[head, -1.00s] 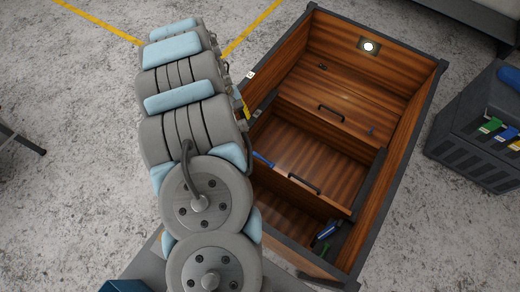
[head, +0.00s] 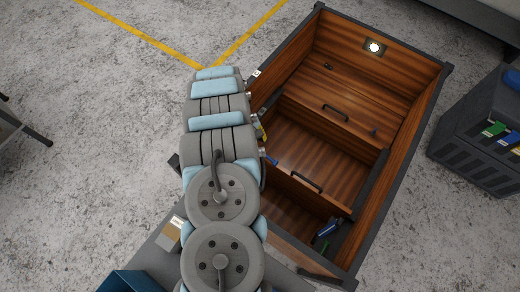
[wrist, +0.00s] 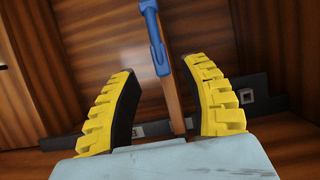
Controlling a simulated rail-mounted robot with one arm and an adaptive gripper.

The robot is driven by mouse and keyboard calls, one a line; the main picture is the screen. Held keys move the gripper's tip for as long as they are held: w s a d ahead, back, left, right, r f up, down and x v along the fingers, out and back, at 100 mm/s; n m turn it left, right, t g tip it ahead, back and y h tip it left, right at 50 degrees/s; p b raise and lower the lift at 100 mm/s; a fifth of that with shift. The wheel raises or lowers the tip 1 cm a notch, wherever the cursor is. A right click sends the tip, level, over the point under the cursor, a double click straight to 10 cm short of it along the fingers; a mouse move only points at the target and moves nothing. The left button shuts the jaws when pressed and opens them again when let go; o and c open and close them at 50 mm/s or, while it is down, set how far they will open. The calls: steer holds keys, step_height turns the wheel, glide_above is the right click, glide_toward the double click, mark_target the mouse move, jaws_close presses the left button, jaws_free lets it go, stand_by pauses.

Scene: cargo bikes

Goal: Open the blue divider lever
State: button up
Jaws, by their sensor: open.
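The blue divider lever (wrist: 155,40) lies along the top edge of a wooden divider (wrist: 172,90) in the wrist view. It also shows in the head view as a small blue bar (head: 271,160) at the left end of the near divider, partly hidden by my arm. My gripper (wrist: 159,68) is open, with one yellow finger on each side of the divider edge in the picture. The lever appears between and beyond the fingertips. I cannot tell whether a finger touches it. In the head view, my arm hides most of the gripper.
The wooden cargo box (head: 412,125) has dark edges. A black handle (head: 307,183) is on the near divider and another (head: 335,112) on the far panel. A blue object (head: 328,228) lies in the near compartment. A dark crate (head: 470,140) stands right of the box.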

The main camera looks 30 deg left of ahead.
mark_target(260, 152)
steer(key=shift+x, duration=2.15)
steer(key=shift+a, duration=0.1)
jaws_close()
